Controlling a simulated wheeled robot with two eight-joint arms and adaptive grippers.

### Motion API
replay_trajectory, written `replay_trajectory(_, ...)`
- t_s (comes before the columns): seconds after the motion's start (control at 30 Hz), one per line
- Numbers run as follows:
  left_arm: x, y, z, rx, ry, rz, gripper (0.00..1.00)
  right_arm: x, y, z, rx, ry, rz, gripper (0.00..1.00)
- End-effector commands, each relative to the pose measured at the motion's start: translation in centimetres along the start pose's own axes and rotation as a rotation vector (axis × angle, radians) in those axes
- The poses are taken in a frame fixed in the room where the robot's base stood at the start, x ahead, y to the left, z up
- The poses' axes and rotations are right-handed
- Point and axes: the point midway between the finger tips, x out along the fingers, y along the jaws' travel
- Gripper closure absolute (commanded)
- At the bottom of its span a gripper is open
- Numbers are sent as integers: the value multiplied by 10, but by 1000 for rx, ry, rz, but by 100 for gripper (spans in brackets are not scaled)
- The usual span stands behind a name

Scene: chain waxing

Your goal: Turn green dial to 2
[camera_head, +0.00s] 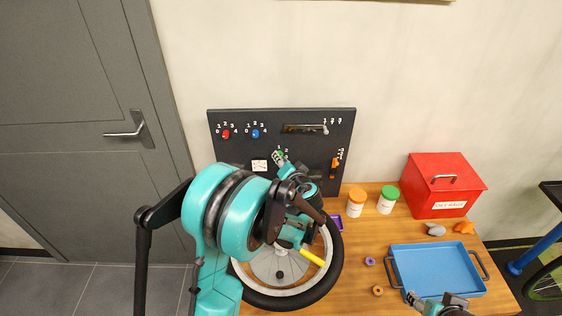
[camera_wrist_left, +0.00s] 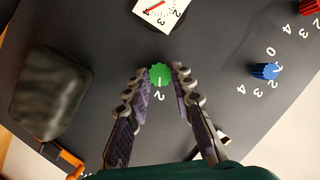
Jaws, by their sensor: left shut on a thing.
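The green dial (camera_wrist_left: 159,75) is on the dark wall panel (camera_wrist_left: 215,45). In the wrist view my left gripper (camera_wrist_left: 159,72) has one finger on each side of the dial and is shut on it. A white numeral 2 shows just below the dial, between the fingers. A pale mark on the dial seems to face that 2; other numerals around it are hidden by the fingers. In the head view the green dial (camera_head: 281,154) shows small at the tip of my left gripper (camera_head: 283,160). My right gripper (camera_head: 433,301) is at the bottom edge, its fingers unclear.
A red dial (camera_head: 226,134) and a blue dial (camera_head: 255,133) are higher on the panel. A white gauge (camera_wrist_left: 163,14) is near the green dial. A blue tray (camera_head: 437,268), two jars and a red box (camera_head: 442,186) are at right.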

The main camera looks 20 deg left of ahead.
Motion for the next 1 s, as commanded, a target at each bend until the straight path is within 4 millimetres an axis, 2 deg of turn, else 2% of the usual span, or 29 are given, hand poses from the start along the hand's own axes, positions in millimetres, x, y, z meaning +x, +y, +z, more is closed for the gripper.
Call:
replay_trajectory(0.47,0,0,1,9,-2,-4,100,1,0,0,0,0,0,49)
replay_trajectory(0.5,0,0,1,9,-2,-4,66,1,0,0,0,0,0,49)
replay_trajectory(0.53,0,0,1,9,-2,-4,59,1,0,0,0,0,0,49)
replay_trajectory(0.57,0,0,1,9,-2,-4,56,1,0,0,0,0,0,49)
replay_trajectory(0.87,-1,0,0,9,-1,-4,56,0,0,0,0,0,0,49)
replay_trajectory(1.0,-14,1,-1,10,1,-1,56,0,0,0,0,0,0,49)
